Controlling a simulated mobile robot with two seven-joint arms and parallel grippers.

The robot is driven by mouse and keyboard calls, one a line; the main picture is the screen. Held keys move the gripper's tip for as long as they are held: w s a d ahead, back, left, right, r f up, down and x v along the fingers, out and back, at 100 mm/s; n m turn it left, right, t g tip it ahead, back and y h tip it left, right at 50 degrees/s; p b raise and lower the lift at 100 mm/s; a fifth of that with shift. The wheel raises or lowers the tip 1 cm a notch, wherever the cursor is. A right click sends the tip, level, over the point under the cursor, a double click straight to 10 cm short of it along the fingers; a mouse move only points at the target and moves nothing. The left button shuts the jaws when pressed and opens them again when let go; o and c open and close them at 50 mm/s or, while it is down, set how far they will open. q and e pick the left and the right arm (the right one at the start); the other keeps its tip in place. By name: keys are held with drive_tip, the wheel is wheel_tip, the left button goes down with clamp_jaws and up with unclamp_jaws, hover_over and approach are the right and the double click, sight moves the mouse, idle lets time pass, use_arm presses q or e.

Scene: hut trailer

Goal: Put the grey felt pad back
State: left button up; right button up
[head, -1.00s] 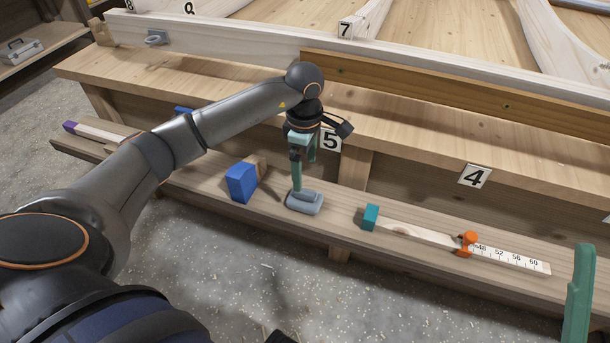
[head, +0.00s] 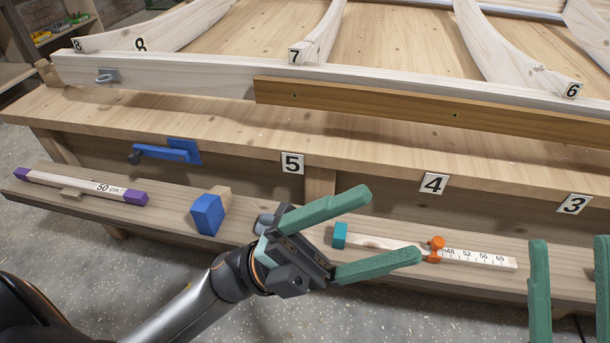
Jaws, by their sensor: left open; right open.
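A small grey block-like object (head: 264,221), which looks like the grey felt pad, lies on the low plank shelf (head: 165,212). It is mostly hidden behind my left gripper's wrist. My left gripper (head: 393,224) is open and empty in front of that shelf, its green fingers pointing right and spread apart. My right gripper (head: 571,265) is open at the lower right edge, its fingers upright and nothing visible between them.
A blue block with a wooden part (head: 207,214), a purple-ended 50 cm bar (head: 85,186) and a teal-ended ruler with an orange slider (head: 478,257) lie on the shelf. A blue clamp-like tool (head: 166,151) is at the bench front. Number plates line the bench (head: 150,112).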

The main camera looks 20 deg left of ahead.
use_arm(q)
drive_tip(key=w+a+r+n+t+y, duration=0.1)
drive_tip(key=a+n+t+y, duration=0.3)
drive_tip(key=n+t, duration=0.3)
drive_tip(key=w+a+r+n+t+y, duration=0.1)
drive_tip(key=a+n+t+y, duration=0.2)
drive_tip(key=n, duration=0.9)
drive_tip(key=shift+a+t+y, duration=0.35)
drive_tip(key=shift+t+y, duration=1.35)
drive_tip(key=shift+t, duration=0.8)
